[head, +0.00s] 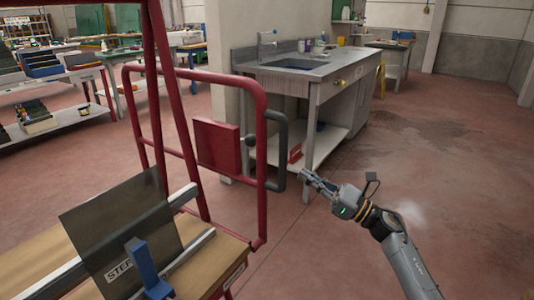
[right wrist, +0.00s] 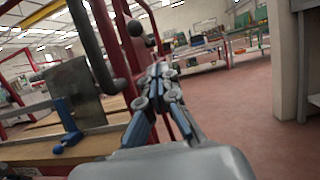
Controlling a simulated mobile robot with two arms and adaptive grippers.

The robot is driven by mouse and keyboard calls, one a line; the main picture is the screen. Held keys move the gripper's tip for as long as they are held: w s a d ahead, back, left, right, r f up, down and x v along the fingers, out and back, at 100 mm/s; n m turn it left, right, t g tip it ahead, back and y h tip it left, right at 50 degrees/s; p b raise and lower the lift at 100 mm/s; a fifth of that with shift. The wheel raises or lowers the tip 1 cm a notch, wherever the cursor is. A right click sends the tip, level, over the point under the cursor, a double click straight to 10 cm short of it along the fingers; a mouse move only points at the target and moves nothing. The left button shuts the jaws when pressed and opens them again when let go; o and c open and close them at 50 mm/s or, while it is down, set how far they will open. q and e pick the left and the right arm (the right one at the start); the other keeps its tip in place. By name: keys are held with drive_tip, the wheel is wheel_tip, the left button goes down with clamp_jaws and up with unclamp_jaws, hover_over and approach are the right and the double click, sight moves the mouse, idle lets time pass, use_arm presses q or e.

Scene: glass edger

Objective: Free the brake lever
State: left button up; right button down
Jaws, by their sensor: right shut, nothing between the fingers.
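A black ball knob (head: 249,140), which looks like the end of the brake lever, sits beside the red box (head: 217,146) on the red cart frame (head: 262,210). Its lever arm is hard to make out. The knob also shows in the right wrist view (right wrist: 135,28). A dark grey handle (head: 282,155) stands upright on the frame's right side; it also shows in the right wrist view (right wrist: 91,45). My right gripper (head: 306,175) is shut and empty, to the right of the handle and apart from it. My left gripper is out of view.
A dark glass sheet (head: 125,225) leans on the cart's wooden deck (head: 205,270) by a blue clamp (head: 143,268). A sink counter (head: 300,75) stands behind the cart. The red floor to the right (head: 440,190) is clear.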

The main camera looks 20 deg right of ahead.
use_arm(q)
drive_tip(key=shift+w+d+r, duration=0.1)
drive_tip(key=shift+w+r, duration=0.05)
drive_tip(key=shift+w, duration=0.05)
use_arm(e)
drive_tip(key=n+g, duration=0.1)
drive_tip(key=n+g+y, duration=0.1)
drive_tip(key=n, duration=0.1)
drive_tip(key=n+g, duration=0.1)
drive_tip(key=n, duration=0.1)
drive_tip(key=shift+s+d+y, duration=0.25)
drive_tip(key=shift+s+y, duration=0.1)
drive_tip(key=shift+y, duration=0.05)
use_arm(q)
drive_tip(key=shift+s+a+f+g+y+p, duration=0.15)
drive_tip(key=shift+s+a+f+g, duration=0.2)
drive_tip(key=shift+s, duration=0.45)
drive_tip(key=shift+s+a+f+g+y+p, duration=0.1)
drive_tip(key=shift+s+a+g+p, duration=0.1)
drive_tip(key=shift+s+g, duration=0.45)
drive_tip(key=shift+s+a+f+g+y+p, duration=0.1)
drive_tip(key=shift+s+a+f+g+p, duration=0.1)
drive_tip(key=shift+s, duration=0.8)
use_arm(e)
drive_tip(key=s+r+x, duration=0.1)
drive_tip(key=r+x, duration=0.1)
drive_tip(key=x, duration=1.1)
drive_tip(key=shift+r, duration=0.2)
